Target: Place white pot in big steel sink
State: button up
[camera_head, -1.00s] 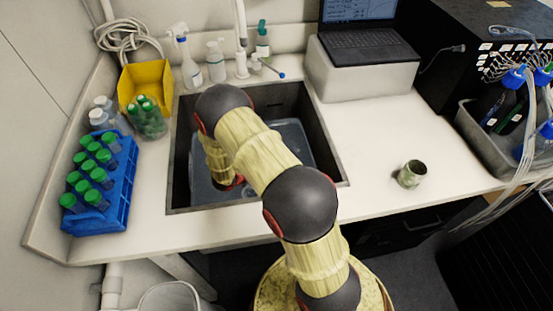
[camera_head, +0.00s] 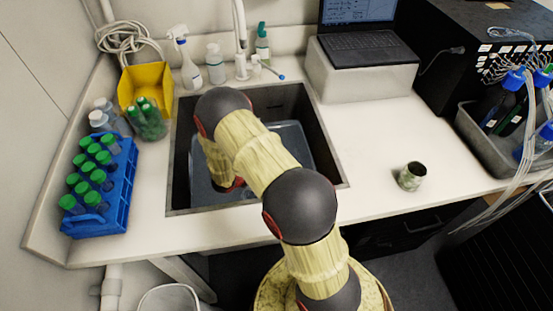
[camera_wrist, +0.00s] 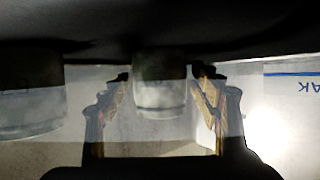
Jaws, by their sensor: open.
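The big steel sink (camera_head: 319,140) is set into the counter in the head view, with dark walls. My arm reaches over it and its lower end goes down inside; my gripper is hidden in that view. In the wrist view my gripper (camera_wrist: 160,75) is open, one finger on each side of a small whitish, glassy pot (camera_wrist: 160,100) with a dark upper part. I cannot tell whether the fingers touch it or whether it is the white pot. A similar larger vessel (camera_wrist: 28,105) stands to its left.
A greenish cup (camera_head: 411,176) stands on the clear counter right of the sink. A blue rack of green-capped tubes (camera_head: 122,190) and a yellow bin (camera_head: 147,80) are on the left. Bottles and a faucet (camera_head: 240,45) line the back.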

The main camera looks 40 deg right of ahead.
jog(key=shift+a+r, duration=0.15)
jog(key=shift+r, duration=0.05)
jog(key=p+v, duration=0.2)
jog(key=v, duration=0.5)
jog(key=shift+p, duration=0.35)
jog(key=w+a+r+n+t+y, duration=0.2)
jog(key=w+a+r+t+y, duration=0.15)
jog(key=w+r, duration=0.35)
jog(key=w+a+r+n+t+y, duration=0.1)
jog(key=w+a+r+t+y, duration=0.1)
jog(key=w+a+r+t, duration=0.45)
jog(key=w+a+r+n+y, duration=0.2)
jog(key=a+r+n+y, duration=0.35)
jog(key=a+r, duration=0.55)
jog(key=s+a+r+n+g+y, duration=0.1)
jog(key=s+a+r+n+y, duration=0.15)
jog(key=s+r, duration=0.45)
jog(key=s+a+r+n+g+y, duration=0.1)
jog(key=s+a+r+n+y, duration=0.15)
jog(key=s+r, duration=0.5)
jog(key=s+d+f+n+g+h, duration=0.1)
jog(key=s+d+n, duration=0.1)
jog(key=s, duration=0.8)
jog(key=s+d+f+n+g+h, duration=0.1)
jog(key=s+n, duration=0.1)
jog(key=s, duration=0.9)
jog(key=shift+s+d+g+h, duration=0.3)
jog(key=shift+d+g, duration=0.05)
jog(key=shift+g, duration=0.05)
